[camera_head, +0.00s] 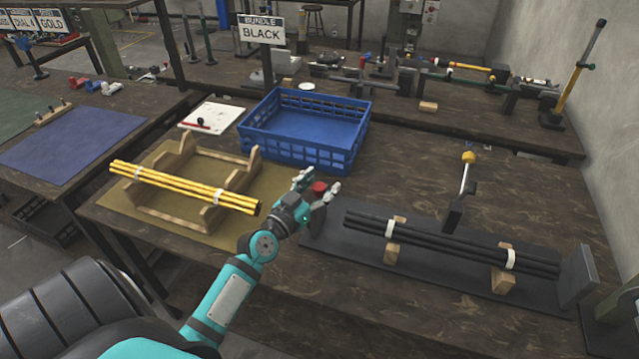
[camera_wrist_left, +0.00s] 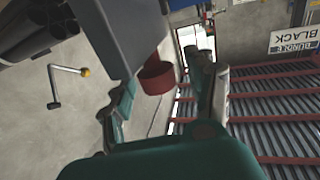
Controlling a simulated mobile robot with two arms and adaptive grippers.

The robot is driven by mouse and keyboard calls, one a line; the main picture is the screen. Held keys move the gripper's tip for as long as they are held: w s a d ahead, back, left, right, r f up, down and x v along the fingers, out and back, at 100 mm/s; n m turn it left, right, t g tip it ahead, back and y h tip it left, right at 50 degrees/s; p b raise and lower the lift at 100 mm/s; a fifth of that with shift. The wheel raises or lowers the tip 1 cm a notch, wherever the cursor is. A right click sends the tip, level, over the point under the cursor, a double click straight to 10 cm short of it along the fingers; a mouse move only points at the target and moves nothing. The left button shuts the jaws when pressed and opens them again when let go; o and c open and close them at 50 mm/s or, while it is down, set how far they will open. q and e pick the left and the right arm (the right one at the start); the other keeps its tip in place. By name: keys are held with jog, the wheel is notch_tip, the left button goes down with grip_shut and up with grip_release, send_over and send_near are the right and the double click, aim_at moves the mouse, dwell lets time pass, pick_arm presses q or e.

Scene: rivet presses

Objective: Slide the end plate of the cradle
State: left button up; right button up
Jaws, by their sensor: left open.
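The cradle's dark base (camera_head: 430,262) lies at right on the bench. A bundle of black rods (camera_head: 455,243) rests on its wooden supports, with white bands around it. A grey upright plate (camera_head: 578,276) stands at the cradle's right end. At the left end, a grey end plate (camera_wrist_left: 122,35) with a red knob (camera_wrist_left: 157,77) shows in the left wrist view; in the head view my gripper largely hides it. My left gripper (camera_head: 318,187) is open, its fingers on either side of the red knob. I cannot tell whether they touch it. My right gripper is not in view.
A lever with a yellow knob (camera_head: 468,158) stands behind the black rods. An empty blue crate (camera_head: 340,155) is behind my gripper. Yellow rods (camera_head: 185,187) lie in a wooden cradle at left. A sign (camera_head: 261,30) reads BUNDLE BLACK. The bench front is clear.

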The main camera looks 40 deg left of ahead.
pick_arm(q)
grip_shut()
jog(key=shift+w+f, duration=0.1)
jog(key=shift+w+f, duration=0.1)
dwell(0.4)
